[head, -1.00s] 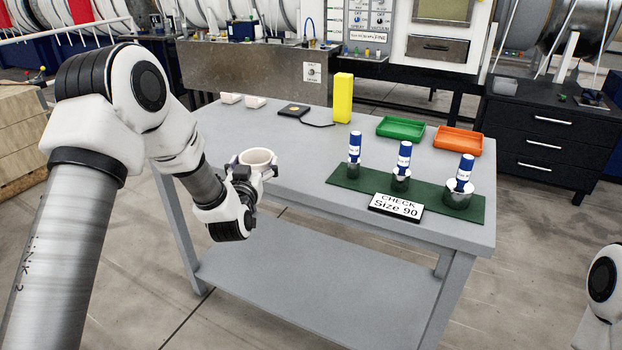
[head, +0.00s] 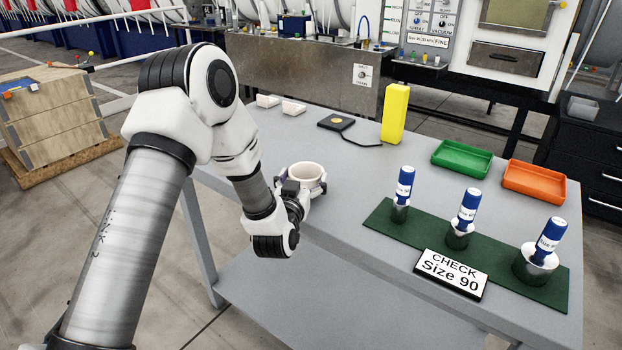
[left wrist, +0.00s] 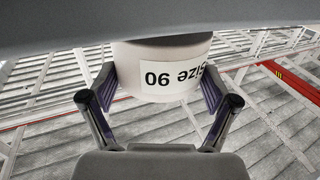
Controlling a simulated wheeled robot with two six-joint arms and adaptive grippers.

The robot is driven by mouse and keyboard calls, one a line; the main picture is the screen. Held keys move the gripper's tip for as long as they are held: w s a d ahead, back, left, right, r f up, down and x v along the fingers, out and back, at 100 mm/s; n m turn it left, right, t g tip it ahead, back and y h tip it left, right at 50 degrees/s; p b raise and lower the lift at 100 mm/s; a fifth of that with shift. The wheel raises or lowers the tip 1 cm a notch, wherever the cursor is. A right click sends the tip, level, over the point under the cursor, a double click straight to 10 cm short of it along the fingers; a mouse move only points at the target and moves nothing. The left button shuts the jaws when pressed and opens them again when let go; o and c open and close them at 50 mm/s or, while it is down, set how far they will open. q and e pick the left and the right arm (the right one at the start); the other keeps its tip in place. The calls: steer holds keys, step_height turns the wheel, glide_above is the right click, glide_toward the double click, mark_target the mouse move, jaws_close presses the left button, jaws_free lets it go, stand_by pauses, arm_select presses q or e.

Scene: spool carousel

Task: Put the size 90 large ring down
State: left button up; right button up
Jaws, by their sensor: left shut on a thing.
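The size 90 large ring (head: 306,173) is white and round, with an open top. It shows at the front left edge of the grey table (head: 330,230) in the head view; I cannot tell its height above the top. My left gripper (head: 305,184) is shut on it. In the left wrist view the ring (left wrist: 180,55) carries an upside-down "Size 90" label between the two fingers (left wrist: 160,92). A grey surface hides its upper part there. My right gripper is not in view.
Green (head: 462,160) and orange (head: 534,182) trays, a yellow block (head: 395,113) and a black pad (head: 336,122) stand farther back. The table's middle is clear.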

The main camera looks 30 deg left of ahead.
arm_select(q)
steer(key=shift+s+d+f+b, duration=0.1)
steer(key=shift+s+f+b, duration=0.15)
steer(key=shift+f, duration=0.25)
steer(key=shift+s+f+b, duration=0.15)
steer(key=shift+f+b, duration=0.1)
steer(key=shift+f, duration=0.25)
steer(key=shift+w+f, duration=0.15)
steer(key=shift+w, duration=0.35)
steer(key=o, duration=1)
steer(key=shift+s, duration=0.1)
steer(key=shift+s+r, duration=0.25)
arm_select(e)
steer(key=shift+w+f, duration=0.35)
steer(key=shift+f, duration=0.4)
arm_select(q)
steer(key=shift+w+f, duration=0.15)
